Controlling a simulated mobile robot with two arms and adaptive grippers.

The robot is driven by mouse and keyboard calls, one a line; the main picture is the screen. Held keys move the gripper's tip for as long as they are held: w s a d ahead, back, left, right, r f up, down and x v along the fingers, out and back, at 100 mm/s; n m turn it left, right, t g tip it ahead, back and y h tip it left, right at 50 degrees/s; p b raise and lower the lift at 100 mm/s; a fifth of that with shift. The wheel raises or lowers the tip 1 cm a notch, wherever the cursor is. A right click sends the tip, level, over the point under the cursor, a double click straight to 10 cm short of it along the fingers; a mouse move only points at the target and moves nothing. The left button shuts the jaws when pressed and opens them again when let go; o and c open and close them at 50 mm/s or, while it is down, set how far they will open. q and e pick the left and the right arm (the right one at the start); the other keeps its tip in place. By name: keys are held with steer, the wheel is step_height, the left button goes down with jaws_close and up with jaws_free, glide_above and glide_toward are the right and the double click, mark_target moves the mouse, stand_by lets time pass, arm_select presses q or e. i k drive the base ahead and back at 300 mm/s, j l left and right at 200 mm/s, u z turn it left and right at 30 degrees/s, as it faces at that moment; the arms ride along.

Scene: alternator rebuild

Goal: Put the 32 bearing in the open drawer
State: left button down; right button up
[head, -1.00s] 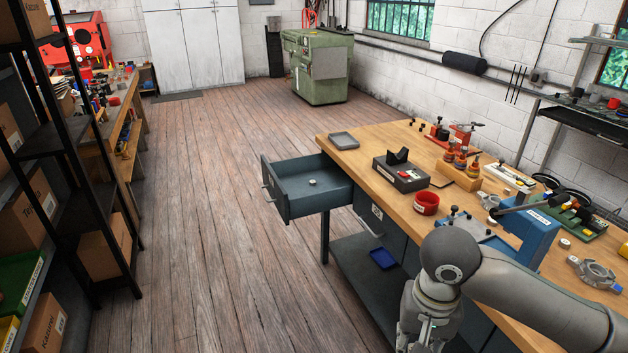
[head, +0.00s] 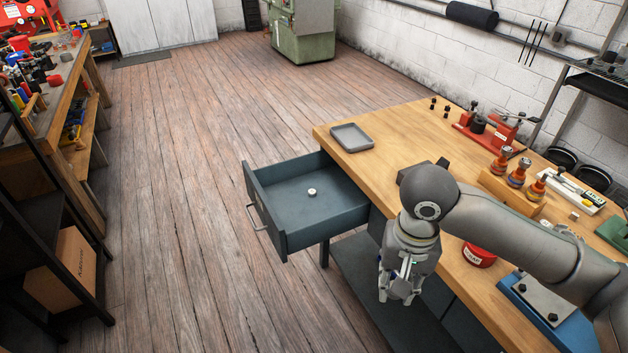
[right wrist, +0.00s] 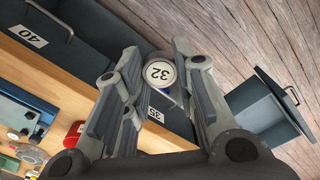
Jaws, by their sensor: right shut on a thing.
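The 32 bearing (right wrist: 160,74), a round part with a white face marked "32", sits between the fingers of my right gripper in the right wrist view. My right gripper (head: 399,289) is shut on it and points down beside the bench front, to the right of the open drawer. The bearing itself cannot be made out in the head view. The open drawer (head: 330,222) is blue-grey and pulled out to the left from the bench. A small white round part (head: 312,191) lies on its floor. The drawer also shows in the right wrist view (right wrist: 262,108). My left gripper is not in view.
Closed drawer fronts labelled 40 (right wrist: 28,36) and 35 (right wrist: 155,114) show in the right wrist view. A grey tray (head: 352,138) lies on the bench corner above the drawer. Floor left of the drawer is clear.

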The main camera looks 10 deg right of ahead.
mark_target(308, 218)
steer(key=i+j, duration=0.1)
steer(key=i, duration=0.65)
steer(key=i+j, duration=0.1)
steer(key=i, duration=0.6)
